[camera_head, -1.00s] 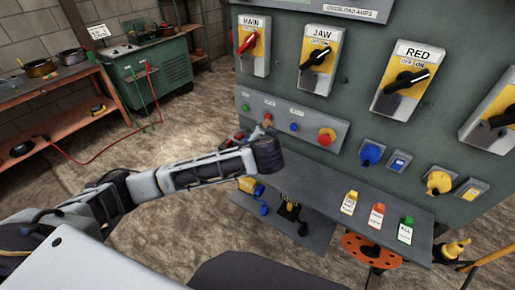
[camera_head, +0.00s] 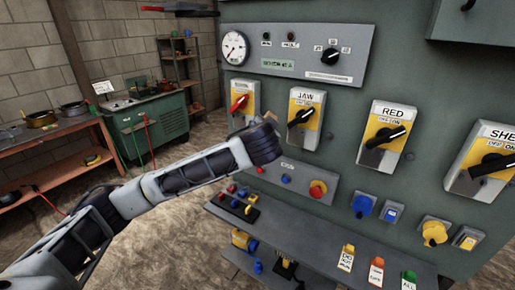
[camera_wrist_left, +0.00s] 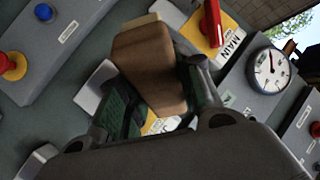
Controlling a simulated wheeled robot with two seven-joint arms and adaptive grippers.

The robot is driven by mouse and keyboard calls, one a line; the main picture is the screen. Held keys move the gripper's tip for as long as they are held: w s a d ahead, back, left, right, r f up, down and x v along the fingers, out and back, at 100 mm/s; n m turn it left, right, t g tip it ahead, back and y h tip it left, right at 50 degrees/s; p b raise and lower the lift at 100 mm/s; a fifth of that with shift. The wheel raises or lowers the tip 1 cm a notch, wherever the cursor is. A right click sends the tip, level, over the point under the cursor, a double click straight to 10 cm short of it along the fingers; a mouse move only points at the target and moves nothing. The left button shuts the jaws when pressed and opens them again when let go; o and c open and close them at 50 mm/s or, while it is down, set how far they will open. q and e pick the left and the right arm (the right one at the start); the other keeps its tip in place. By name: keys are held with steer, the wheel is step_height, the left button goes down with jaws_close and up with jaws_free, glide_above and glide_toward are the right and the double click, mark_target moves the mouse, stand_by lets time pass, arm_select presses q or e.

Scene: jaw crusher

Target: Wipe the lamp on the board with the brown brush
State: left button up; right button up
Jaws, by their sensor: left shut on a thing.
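The brown brush (camera_wrist_left: 150,65), a block with a paler tip, is between the fingers of my left gripper (camera_wrist_left: 158,92) in the left wrist view. The gripper is shut on it. In the head view my left forearm reaches to the board (camera_head: 345,155), between the MAIN and JAW switches and the lower button strip; the wrist hides the fingers and most of the brush. Two small dark round fittings (camera_head: 278,36), possibly lamps, are on the upper panel beside the gauge. I cannot tell which lamp is meant. My right gripper is not in view.
The MAIN switch (camera_head: 242,98), JAW switch (camera_head: 303,112) and RED switch (camera_head: 386,134) stick out from the board. The strip bears a blue button (camera_head: 286,179) and a red button (camera_head: 318,188). A shelf (camera_head: 300,235) juts out below.

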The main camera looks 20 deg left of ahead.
arm_select(q)
steer(key=shift+m+t+h, duration=0.4)
steer(key=shift+h, duration=0.1)
steer(key=r, duration=0.2)
steer(key=d+r, duration=0.1)
steer(key=r, duration=0.4)
steer(key=shift+w+d+r, duration=0.15)
steer(key=shift+w+r, duration=0.05)
steer(key=shift+r, duration=0.05)
steer(key=s+d+r+m+t+h+p, duration=0.1)
steer(key=s+d+r+m+h, duration=0.1)
steer(key=r, duration=1.2)
steer(key=s+d+r+m+t+h+p, duration=0.1)
steer(key=s+d+r+m+h, duration=0.2)
steer(key=r+h, duration=0.4)
steer(key=s+d+r+m+h, duration=0.2)
steer(key=d+r+m+h, duration=0.2)
steer(key=r, duration=1.8)
steer(key=d+m, duration=0.1)
steer(key=d, duration=0.1)
steer(key=shift+s+d+r+t+h+p, duration=0.35)
steer(key=shift+t+h+p, duration=0.05)
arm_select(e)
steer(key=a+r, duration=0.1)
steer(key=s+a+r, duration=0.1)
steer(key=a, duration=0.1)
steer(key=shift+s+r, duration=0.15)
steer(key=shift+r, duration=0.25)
